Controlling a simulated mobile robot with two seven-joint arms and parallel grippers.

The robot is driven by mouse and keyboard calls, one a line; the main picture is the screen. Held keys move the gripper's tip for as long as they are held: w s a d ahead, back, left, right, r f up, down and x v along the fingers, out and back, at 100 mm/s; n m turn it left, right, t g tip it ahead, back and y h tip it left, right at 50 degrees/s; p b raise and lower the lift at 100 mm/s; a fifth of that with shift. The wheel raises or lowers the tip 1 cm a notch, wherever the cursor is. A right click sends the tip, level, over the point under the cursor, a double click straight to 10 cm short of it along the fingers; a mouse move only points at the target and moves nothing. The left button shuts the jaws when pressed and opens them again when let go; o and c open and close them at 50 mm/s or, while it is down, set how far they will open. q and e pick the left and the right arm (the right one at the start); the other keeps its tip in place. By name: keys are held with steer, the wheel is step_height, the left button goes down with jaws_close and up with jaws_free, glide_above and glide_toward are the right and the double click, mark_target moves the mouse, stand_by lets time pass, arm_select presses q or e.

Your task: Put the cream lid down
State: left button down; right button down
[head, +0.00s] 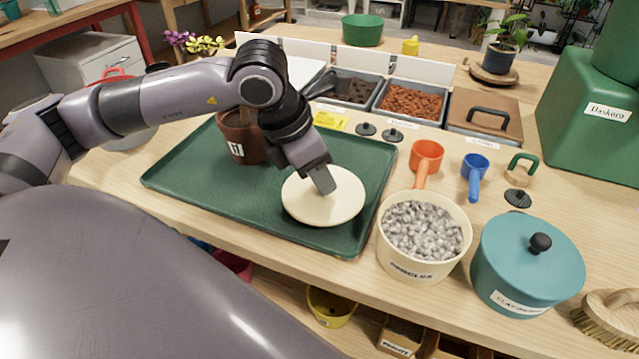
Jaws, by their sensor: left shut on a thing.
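The cream lid (335,207) is a round, pale disc at the right part of the dark green tray (215,207). My left gripper (322,182) points down at the lid's middle and is shut on it; the fingers hide the part they grip. I cannot tell whether the lid touches the tray or is just above it. A cream pot (398,262) full of grey gravel stands open on the bench, right of the tray. My right gripper is not in view.
A brown pot (238,143) stands on the tray behind my left arm. A teal lidded pot (528,262), orange scoop (425,158) and blue scoop (473,172) are on the right. Soil bins (409,101) line the back. The tray's front left is clear.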

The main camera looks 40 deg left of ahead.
arm_select(q)
steer(key=shift+f, duration=1.25)
steer(key=shift+f+b, duration=0.3)
steer(key=shift+b, duration=0.1)
steer(key=c, duration=0.9)
jaws_free()
steer(key=shift+r, duration=0.15)
steer(key=shift+c, duration=0.2)
